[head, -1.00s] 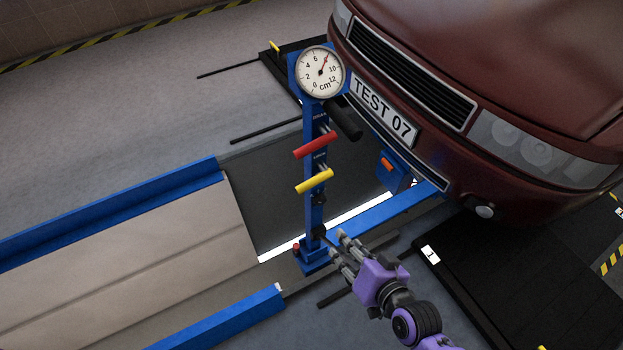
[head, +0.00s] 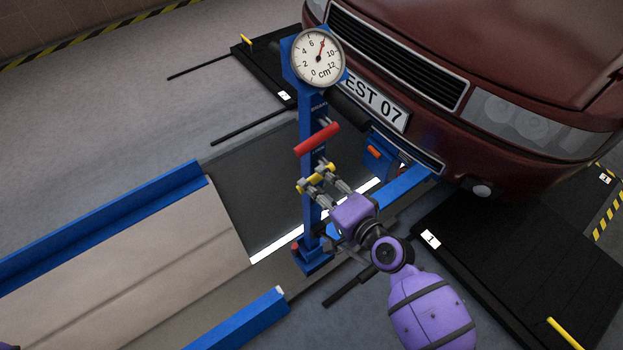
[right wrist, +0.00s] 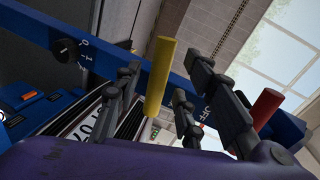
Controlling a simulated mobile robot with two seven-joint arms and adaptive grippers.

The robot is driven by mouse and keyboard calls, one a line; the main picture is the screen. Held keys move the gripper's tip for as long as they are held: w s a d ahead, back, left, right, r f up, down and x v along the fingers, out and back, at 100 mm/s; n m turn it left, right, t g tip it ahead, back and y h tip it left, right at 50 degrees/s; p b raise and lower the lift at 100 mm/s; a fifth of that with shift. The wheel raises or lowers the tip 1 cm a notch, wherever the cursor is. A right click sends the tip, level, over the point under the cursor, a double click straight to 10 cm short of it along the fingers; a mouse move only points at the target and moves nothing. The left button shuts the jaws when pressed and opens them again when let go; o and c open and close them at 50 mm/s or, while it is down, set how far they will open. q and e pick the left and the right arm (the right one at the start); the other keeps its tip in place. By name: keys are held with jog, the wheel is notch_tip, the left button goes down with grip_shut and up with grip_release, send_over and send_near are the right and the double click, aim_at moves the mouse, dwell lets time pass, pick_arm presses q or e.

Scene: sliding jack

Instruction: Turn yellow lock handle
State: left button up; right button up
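The yellow lock handle (head: 329,167) is a short bar on the front of the blue jack column (head: 313,125), below a red handle (head: 317,139). My right gripper (head: 317,181) is at the yellow handle, its fingers partly covering the bar. In the right wrist view the yellow handle (right wrist: 161,75) stands between the spread fingers of the gripper (right wrist: 163,90), with gaps showing on both sides. The gripper looks open. The red handle also shows at the right of that view (right wrist: 267,108). My left gripper is not in view.
A round dial gauge (head: 318,57) tops the column, its needle pointing up and right. A dark red car (head: 520,60) stands close behind and to the right. A blue rail (head: 240,322) is at lower left. A dark lever (head: 347,291) sticks out near the column's base.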

aim_at(311, 181)
jog(key=shift+x, duration=1.7)
grip_shut()
